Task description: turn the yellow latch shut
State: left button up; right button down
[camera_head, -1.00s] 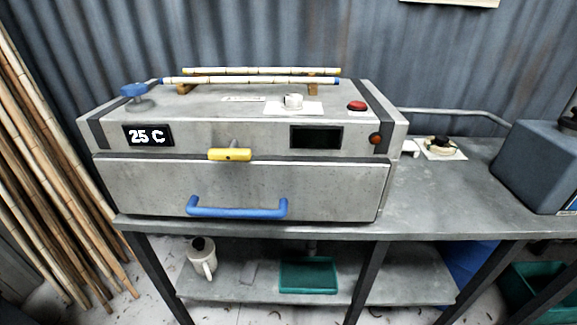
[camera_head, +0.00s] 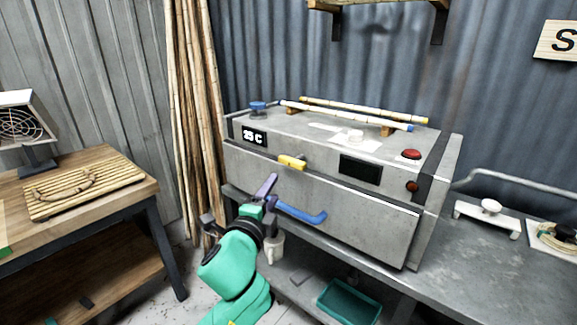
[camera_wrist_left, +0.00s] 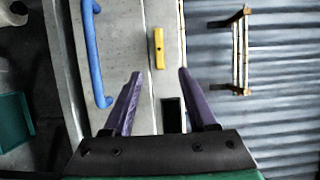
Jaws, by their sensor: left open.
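The yellow latch (camera_head: 292,162) is a short bar on the front of the grey steam box (camera_head: 320,205), at the upper edge of its door. It lies lengthwise along the seam between door and top panel. In the left wrist view the latch (camera_wrist_left: 159,48) is ahead of the fingertips, between their lines. My left gripper (camera_head: 268,190) is in front of the door, below and left of the latch. Its purple fingers (camera_wrist_left: 158,76) are apart with nothing between them, and they do not touch the latch. My right gripper is not in view.
A blue door handle (camera_head: 303,214) is close beside my left gripper. A red button (camera_head: 411,154) and bamboo poles (camera_head: 362,110) are on the box top. A wooden table (camera_head: 110,165) stands left, with upright canes (camera_head: 193,110) behind. The metal bench (camera_head: 465,258) extends right.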

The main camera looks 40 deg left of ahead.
aim_at(291, 164)
pick_arm(q)
jog(key=p+x, duration=0.1)
jog(key=x, duration=1.2)
jog(key=shift+w+d+p, duration=0.1)
jog(key=shift+w+p, duration=0.15)
jog(key=shift+p, duration=0.1)
jog(key=shift+w, duration=0.35)
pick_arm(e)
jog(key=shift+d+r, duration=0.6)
pick_arm(q)
jog(key=shift+c, duration=0.3)
grip_shut()
